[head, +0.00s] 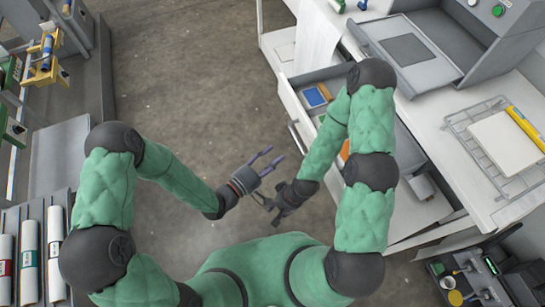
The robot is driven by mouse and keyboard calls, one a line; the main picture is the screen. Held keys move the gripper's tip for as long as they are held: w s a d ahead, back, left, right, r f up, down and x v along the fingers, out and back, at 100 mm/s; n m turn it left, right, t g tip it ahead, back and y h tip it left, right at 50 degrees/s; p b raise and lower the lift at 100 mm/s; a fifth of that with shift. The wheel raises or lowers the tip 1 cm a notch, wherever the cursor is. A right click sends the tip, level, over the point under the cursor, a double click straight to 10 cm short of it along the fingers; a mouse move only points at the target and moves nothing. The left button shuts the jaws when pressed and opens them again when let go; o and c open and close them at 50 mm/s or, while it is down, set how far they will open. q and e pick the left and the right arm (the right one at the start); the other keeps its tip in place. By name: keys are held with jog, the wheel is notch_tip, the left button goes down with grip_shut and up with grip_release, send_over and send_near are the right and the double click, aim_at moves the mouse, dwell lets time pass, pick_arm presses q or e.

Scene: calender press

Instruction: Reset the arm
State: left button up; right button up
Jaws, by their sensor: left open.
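My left gripper (275,157) is in the middle of the head view, over bare floor. Its two purple fingers are apart with nothing between them, pointing up and to the right. My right gripper (268,207) is just below and to the right of it, close to it in the picture. It is dark and seen at an angle, and its finger gap is not clear. Both green padded arms are bent at the elbow, with the forearms reaching inward. I see no object held in either gripper.
On the right, a white workbench (463,165) carries a grey press (470,40) and a wire rack (475,130) with a white board (505,142). An open drawer (290,98) is close to my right arm. The concrete floor (200,75) between is clear.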

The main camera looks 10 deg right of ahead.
dwell(0.5)
pick_arm(q)
jog(key=w+a+f+m+g+y, duration=0.2)
jog(key=a+f+y, duration=0.7)
jog(key=f, duration=0.4)
jog(key=s+a+f+m+g+y, duration=0.1)
jog(key=s+a+f+g, duration=0.2)
jog(key=s+a, duration=0.2)
jog(key=s+a+f+m+g+y, duration=0.1)
jog(key=s+a+f+g, duration=0.2)
jog(key=s+a, duration=0.3)
jog(key=shift+s+f+m+g, duration=0.25)
jog(key=shift+s+m+g, duration=0.05)
jog(key=shift+s, duration=0.55)
